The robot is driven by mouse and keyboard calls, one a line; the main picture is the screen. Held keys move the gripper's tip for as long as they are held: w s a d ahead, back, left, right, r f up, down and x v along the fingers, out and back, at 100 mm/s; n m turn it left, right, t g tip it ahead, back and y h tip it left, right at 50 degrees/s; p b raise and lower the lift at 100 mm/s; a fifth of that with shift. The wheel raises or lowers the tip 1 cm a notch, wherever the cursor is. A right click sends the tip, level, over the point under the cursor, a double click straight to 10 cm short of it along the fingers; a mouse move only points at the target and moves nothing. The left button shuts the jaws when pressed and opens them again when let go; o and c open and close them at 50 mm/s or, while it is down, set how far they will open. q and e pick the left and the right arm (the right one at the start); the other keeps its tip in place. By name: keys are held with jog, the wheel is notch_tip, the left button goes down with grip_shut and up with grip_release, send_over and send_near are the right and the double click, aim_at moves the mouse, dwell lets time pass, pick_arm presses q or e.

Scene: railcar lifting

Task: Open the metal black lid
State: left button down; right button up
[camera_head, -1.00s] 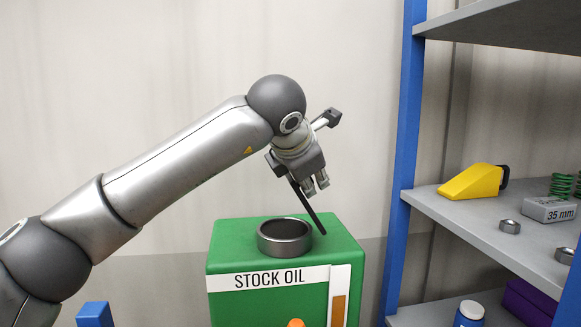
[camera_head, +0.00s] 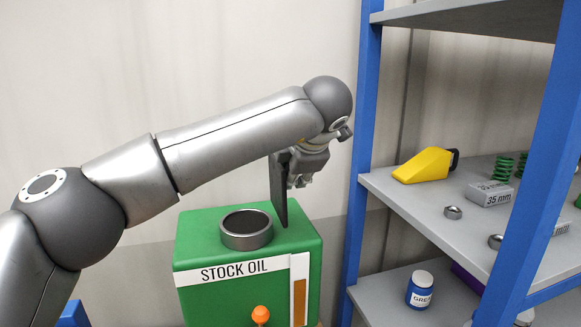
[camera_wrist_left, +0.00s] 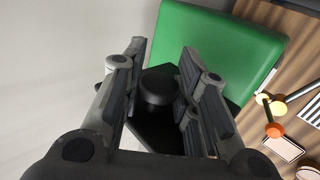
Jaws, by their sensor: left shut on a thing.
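The black metal lid (camera_head: 279,190) stands nearly upright at the right rear of the round metal neck (camera_head: 246,238) on the green STOCK OIL box (camera_head: 195,235). The neck's opening is uncovered. I cannot tell whether the lid's lower edge touches the box. My left gripper (camera_head: 298,183) is on the right side of the lid. In the left wrist view its fingers (camera_wrist_left: 163,85) are shut on the lid's round black knob (camera_wrist_left: 157,88); the dark lid (camera_wrist_left: 153,130) shows behind it. My right gripper is not in view.
A blue-framed shelf (camera_head: 367,150) stands close to the right of my left arm, holding a yellow wedge (camera_head: 424,167), a spring, nuts and a 35 mm block. A blue-and-white bottle (camera_head: 421,290) is on its lower level. Wall space above the box is free.

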pick_arm(q)
jog(key=c, duration=1.1)
grip_release()
jog(key=shift+d, duration=0.1)
jog(key=shift+c, duration=0.2)
jog(key=v, duration=1.2)
